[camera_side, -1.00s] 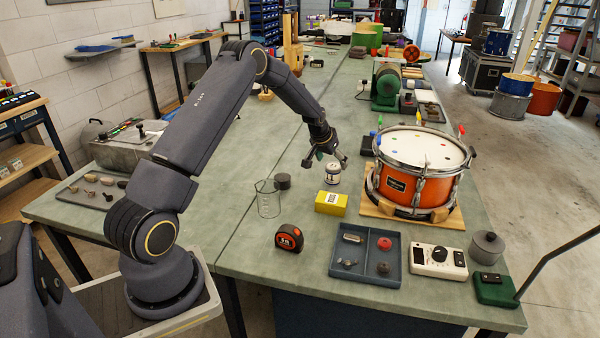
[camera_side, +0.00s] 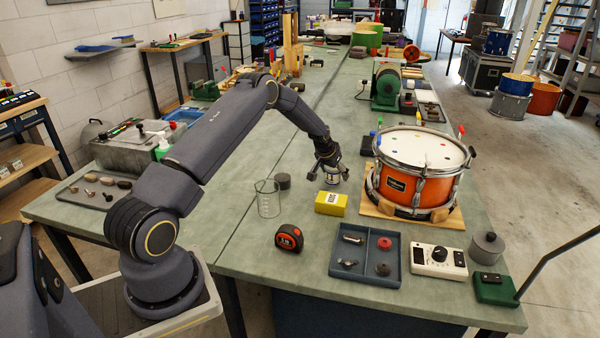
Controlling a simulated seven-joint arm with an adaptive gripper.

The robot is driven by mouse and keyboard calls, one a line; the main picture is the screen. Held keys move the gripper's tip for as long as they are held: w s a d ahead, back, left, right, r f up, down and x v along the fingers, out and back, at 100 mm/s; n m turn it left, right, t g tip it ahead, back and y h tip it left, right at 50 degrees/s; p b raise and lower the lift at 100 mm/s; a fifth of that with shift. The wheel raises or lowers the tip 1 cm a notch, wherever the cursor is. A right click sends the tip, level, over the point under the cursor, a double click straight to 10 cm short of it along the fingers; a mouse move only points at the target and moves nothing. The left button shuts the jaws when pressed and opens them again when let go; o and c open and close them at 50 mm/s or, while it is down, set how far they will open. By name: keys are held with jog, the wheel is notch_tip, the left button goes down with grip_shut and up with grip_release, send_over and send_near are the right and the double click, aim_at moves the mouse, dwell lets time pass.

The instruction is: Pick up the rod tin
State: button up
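The rod tin appears to be the small white tin (camera_side: 332,179) with a dark label, upright on the green bench left of the drum. My gripper (camera_side: 331,177) is right over it, pointing down. Its two fingers are spread, one to the left and one to the right of the tin, with apparent gaps. The fingers hide the tin's top, and I cannot tell whether either finger touches it.
A yellow box (camera_side: 331,203) stands just in front of the tin. A glass beaker (camera_side: 268,199) and a dark round pot (camera_side: 283,181) are to the left. The orange drum (camera_side: 415,180) on its wooden board is close on the right. A blue-grey tray (camera_side: 364,270) lies nearer the front.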

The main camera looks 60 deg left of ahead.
jog(key=c, duration=1)
jog(key=shift+c, duration=0.4)
jog(key=shift+r, duration=0.15)
